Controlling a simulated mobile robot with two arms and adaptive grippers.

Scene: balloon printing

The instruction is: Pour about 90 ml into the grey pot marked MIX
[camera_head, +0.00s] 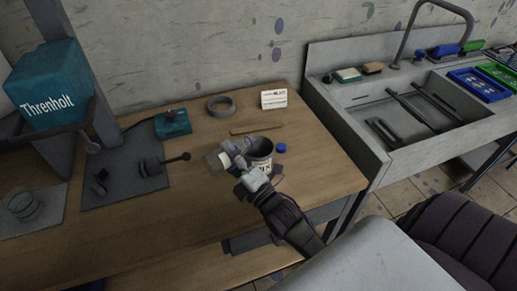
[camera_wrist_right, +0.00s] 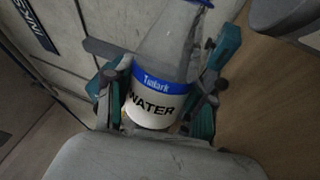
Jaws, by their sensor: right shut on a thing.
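The grey pot marked MIX (camera_head: 262,148) stands on the wooden table, its open top facing up and its label partly hidden by my right gripper. My right gripper (camera_head: 237,163) is just left of and in front of the pot, shut on a clear bottle (camera_head: 213,162). In the right wrist view the bottle (camera_wrist_right: 152,108) sits between the teal fingers, with a blue and white label reading WATER. Its exact tilt and whether liquid flows cannot be told. Part of the MIX lettering (camera_wrist_right: 35,25) shows at upper left there. My left gripper is not in view.
A blue cap (camera_head: 281,148) lies right of the pot. Behind are a wooden stick (camera_head: 256,128), a tape ring (camera_head: 221,106) and a small white card (camera_head: 273,99). A dark mat (camera_head: 125,195) with dark tools lies left; a sink (camera_head: 400,115) is right.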

